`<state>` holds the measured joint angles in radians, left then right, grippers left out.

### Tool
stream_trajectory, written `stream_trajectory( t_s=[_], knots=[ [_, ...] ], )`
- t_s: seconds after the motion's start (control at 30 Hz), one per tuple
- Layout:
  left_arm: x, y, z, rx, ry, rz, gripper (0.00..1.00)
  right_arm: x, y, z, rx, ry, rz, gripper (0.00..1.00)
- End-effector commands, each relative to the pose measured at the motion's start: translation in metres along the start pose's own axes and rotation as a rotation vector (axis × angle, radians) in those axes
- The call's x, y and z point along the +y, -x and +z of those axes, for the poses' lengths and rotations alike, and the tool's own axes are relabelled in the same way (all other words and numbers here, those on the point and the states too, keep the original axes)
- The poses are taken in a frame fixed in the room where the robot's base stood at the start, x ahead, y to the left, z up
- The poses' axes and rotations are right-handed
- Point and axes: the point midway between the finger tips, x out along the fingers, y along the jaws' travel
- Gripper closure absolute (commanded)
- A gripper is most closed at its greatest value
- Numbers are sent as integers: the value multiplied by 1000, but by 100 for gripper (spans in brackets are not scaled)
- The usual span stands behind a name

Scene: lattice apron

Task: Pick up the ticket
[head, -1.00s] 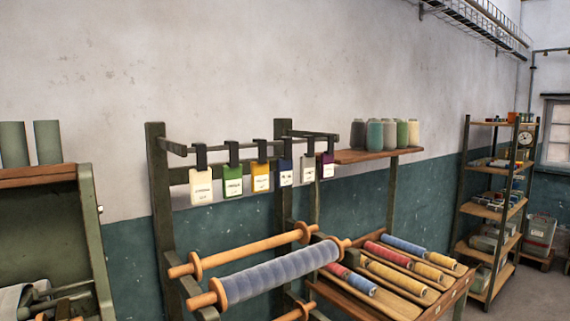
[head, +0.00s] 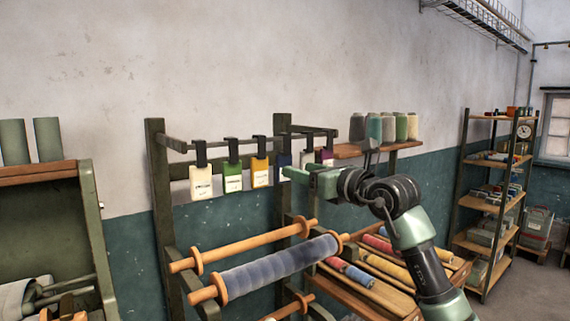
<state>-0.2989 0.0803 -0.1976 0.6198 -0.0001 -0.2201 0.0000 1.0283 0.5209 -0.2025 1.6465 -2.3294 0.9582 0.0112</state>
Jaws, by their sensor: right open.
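Several tickets hang in a row from dark clips on the green rack's upper rail. From the left they are a cream ticket (head: 201,184), a green ticket (head: 232,179), a yellow ticket (head: 260,174) and a blue ticket (head: 283,162). A white ticket (head: 306,159) and a purple ticket (head: 326,156) hang further right, partly hidden by my gripper and arm. My right gripper (head: 290,173) is open, its tips pointing left, in front of the blue ticket's lower part. Whether it touches the ticket cannot be told. My left gripper is out of view.
Below the tickets are wooden rollers, one wrapped in blue cloth (head: 275,265). A sloped tray of coloured rolls (head: 385,268) lies under my right arm. Thread cones (head: 388,128) stand on a wooden shelf at right. A shelf unit (head: 491,205) stands further right.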

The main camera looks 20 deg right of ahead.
Motion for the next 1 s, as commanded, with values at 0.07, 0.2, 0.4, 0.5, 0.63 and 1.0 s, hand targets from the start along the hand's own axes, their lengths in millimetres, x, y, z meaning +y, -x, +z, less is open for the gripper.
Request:
stream_trajectory(
  t_s=[0.07,0.2,0.4,0.5,0.63,1.0],
  knots=[
    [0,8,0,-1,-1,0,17,0,-10,3,6,0,-2,47],
    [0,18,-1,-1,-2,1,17,0,-25,3,5,-1,-1,47],
    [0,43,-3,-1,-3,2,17,-2,-49,5,5,-3,0,47],
    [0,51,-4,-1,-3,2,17,-3,-63,3,4,-3,1,47],
    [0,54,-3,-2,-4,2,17,-2,-72,0,3,-1,1,47],
    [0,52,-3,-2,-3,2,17,-3,-73,-2,2,0,1,86]
  ],
)
